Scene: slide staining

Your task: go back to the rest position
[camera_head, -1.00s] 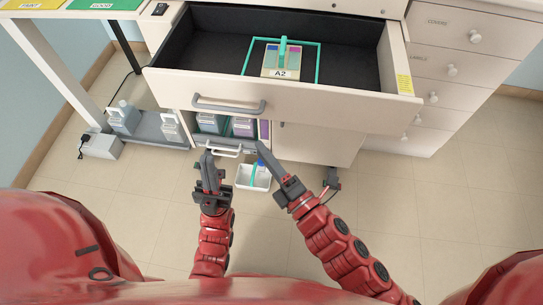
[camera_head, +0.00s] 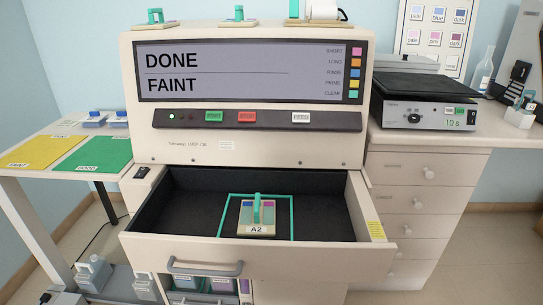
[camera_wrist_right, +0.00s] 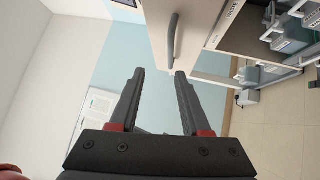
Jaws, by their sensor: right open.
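My right gripper (camera_wrist_right: 158,75) shows in the right wrist view with its two dark fingers apart and nothing between them. The grey drawer handle (camera_wrist_right: 174,37) is just beyond the fingertips in that view, apart from them. Neither gripper shows in the head view now. The stainer (camera_head: 245,95) has a screen reading DONE and FAINT. Its drawer (camera_head: 165,208) is pulled open. A slide block labelled A2 (camera_head: 256,222), with a teal grip on top, stands inside the teal outline on the drawer's dark floor.
A yellow mat (camera_head: 40,150) and a green mat (camera_head: 100,153) lie on the left table. A device reading 10 s (camera_head: 425,113) stands on the right bench. Bottles (camera_head: 92,273) stand low at the left. The open drawer juts toward me.

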